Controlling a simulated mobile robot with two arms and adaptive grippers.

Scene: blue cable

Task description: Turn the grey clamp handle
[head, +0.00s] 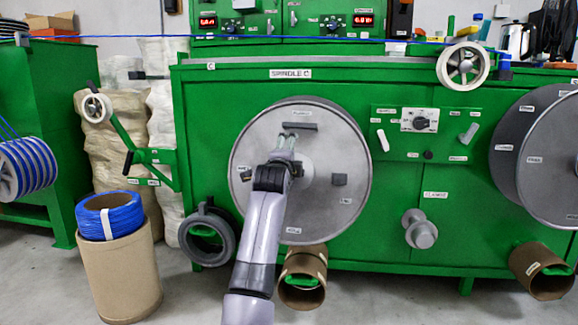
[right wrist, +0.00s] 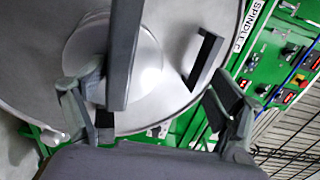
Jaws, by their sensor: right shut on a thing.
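In the head view the spindle disc (head: 335,210), large and light grey, has a dark grey bar-shaped handle (head: 305,127) near its top. I take this bar for the grey clamp handle. My left gripper is not in view.
A green machine (head: 400,90) labelled Spindle C fills the middle. A control panel (head: 419,130) and a grey knob (head: 420,232) are right of the disc. A blue cable (head: 330,39) runs across the top. A blue coil (head: 110,215) sits on a cardboard drum (head: 120,275) at left.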

